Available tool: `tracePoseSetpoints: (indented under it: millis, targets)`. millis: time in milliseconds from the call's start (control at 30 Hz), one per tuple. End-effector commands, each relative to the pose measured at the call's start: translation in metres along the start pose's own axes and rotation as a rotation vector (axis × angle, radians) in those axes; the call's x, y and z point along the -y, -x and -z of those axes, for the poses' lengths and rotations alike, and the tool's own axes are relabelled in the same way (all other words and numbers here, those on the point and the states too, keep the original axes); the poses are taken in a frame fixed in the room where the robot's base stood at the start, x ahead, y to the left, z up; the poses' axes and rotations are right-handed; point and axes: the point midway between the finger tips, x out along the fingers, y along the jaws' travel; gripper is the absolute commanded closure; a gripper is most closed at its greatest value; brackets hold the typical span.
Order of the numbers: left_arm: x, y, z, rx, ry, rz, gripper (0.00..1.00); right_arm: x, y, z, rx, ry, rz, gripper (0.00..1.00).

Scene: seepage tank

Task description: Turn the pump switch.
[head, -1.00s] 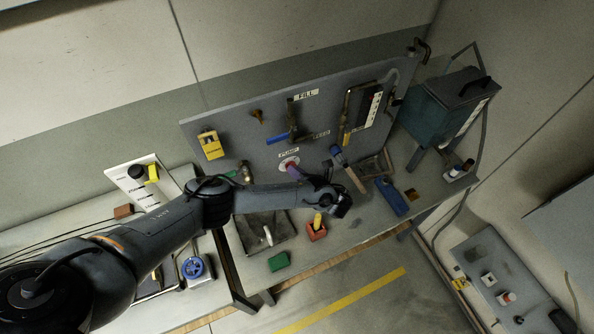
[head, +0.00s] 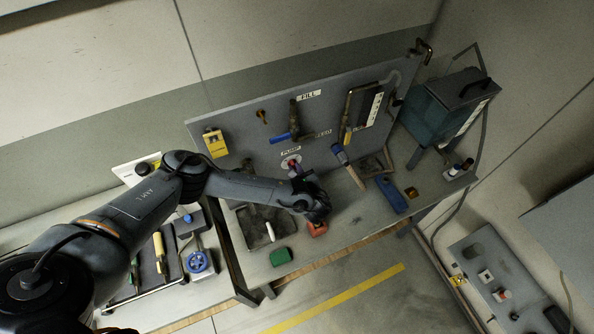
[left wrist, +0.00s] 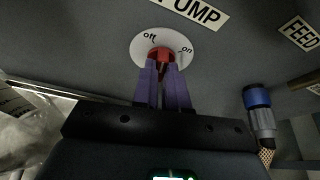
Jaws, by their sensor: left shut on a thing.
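The pump switch is a red knob (left wrist: 160,54) on a white round dial (left wrist: 143,50) marked "off" at left and "on" at right, under the PUMP label (left wrist: 190,10). In the head view its dial (head: 290,160) sits low on the upright grey panel (head: 230,118). My left gripper (left wrist: 161,68) has its purple fingers closed on the red knob from below. The fingers hide the knob's lower part, and I cannot tell which mark it points to. In the head view the left gripper (head: 295,170) is at the dial. My right gripper is not in view.
A blue-handled FILL valve (head: 281,137) is above the dial. A blue-capped tool (head: 340,155) stands right of it, also in the left wrist view (left wrist: 258,105). A red block (head: 317,229), a green block (head: 281,256) and a tray (head: 249,236) lie on the bench below.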

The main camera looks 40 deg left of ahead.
Motion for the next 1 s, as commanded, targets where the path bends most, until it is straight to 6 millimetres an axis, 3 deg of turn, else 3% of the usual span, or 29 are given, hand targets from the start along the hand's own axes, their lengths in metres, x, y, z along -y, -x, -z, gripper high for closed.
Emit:
tracePoseSetpoints:
  millis: [500, 1000]
  targets:
    - [-0.004, -0.002, 0.003, 0.002, 0.398, 0.167, 1.00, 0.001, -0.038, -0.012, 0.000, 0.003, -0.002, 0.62]
    - [-0.005, -0.001, 0.001, 0.003, 0.535, 0.221, 1.00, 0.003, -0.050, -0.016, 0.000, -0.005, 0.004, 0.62]
